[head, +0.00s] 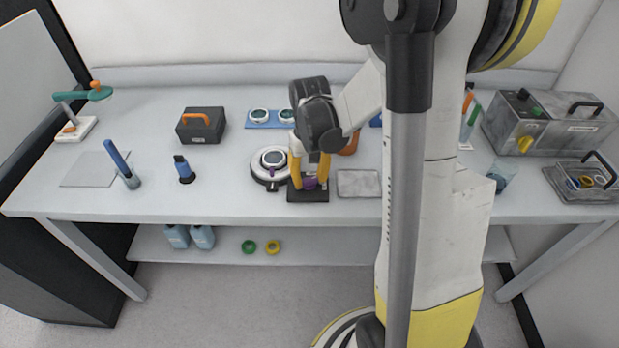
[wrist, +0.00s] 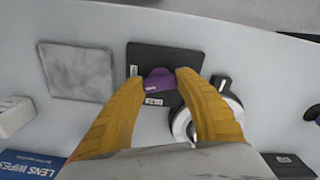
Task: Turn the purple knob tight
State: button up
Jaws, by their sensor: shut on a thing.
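The purple knob (head: 310,184) sits on a black base block (head: 318,196) near the front middle of the bench. In the wrist view the purple knob (wrist: 159,79) lies on the dark block (wrist: 180,58), which has small white labels. My gripper (head: 310,182) points down at the knob, with yellow fingers on either side. In the wrist view the gripper (wrist: 159,76) is shut on the knob, and its fingertips partly hide the knob's sides.
A round white-and-black instrument (head: 267,178) stands close left of the block. A grey plate (head: 358,183) lies just right. A small blue-and-black tool (head: 184,169) stands farther left. A black case (head: 201,125) is behind.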

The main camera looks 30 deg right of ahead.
aim_at(310, 179)
jog(key=shift+m, duration=1.6)
jog(key=o, duration=1.2)
notch_tip(310, 179, up, 12)
